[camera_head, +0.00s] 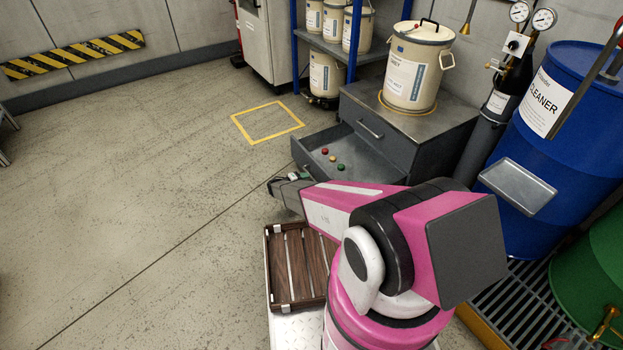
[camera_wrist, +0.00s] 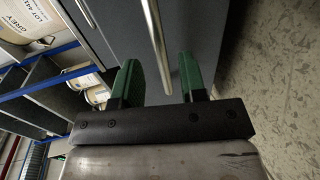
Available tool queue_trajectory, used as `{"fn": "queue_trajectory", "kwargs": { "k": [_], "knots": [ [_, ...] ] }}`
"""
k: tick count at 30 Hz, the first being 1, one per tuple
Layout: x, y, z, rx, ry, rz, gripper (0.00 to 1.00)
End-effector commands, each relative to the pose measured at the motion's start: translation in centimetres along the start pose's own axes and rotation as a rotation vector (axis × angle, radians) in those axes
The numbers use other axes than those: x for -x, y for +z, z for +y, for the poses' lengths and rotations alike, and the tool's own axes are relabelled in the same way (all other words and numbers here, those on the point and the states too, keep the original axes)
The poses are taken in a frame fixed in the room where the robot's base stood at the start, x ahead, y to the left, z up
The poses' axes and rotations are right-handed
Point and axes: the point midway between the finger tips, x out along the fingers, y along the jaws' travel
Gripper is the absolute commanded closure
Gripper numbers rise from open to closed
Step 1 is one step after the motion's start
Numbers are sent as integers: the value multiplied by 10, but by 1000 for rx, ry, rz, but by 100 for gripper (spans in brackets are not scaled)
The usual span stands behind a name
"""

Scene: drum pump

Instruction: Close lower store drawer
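The grey store cabinet (camera_head: 440,122) has its upper drawer (camera_head: 378,141) shut. Its lower drawer (camera_head: 318,142) stands pulled out toward the left, with red and green round pieces inside. My arm hides part of this drawer. My gripper (camera_head: 283,181) is low at the near end of the open drawer. In the wrist view my gripper (camera_wrist: 161,80) has its two green fingers apart. A metal bar handle (camera_wrist: 157,40) on a grey front (camera_wrist: 195,28) lies in line with the gap between them. I cannot tell whether the fingers touch it.
A labelled pail (camera_head: 414,68) stands on the cabinet top. A blue-framed rack (camera_head: 337,47) with pails is behind. A slatted wooden crate (camera_head: 300,264) sits below my arm. A blue drum (camera_head: 567,110) is at right.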

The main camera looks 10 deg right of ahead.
Motion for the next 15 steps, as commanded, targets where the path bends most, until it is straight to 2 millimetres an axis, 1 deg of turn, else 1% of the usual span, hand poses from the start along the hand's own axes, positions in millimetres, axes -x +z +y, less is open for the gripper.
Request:
{"fn": "queue_trajectory", "kwargs": {
  "k": [1,6,10,15],
  "knots": [
    [-10,0,-1,0,0,-3,61],
    [-33,0,0,0,-1,-2,61],
    [-43,0,0,0,0,-1,61],
    [-47,0,0,0,-1,-1,61]
  ]
}}
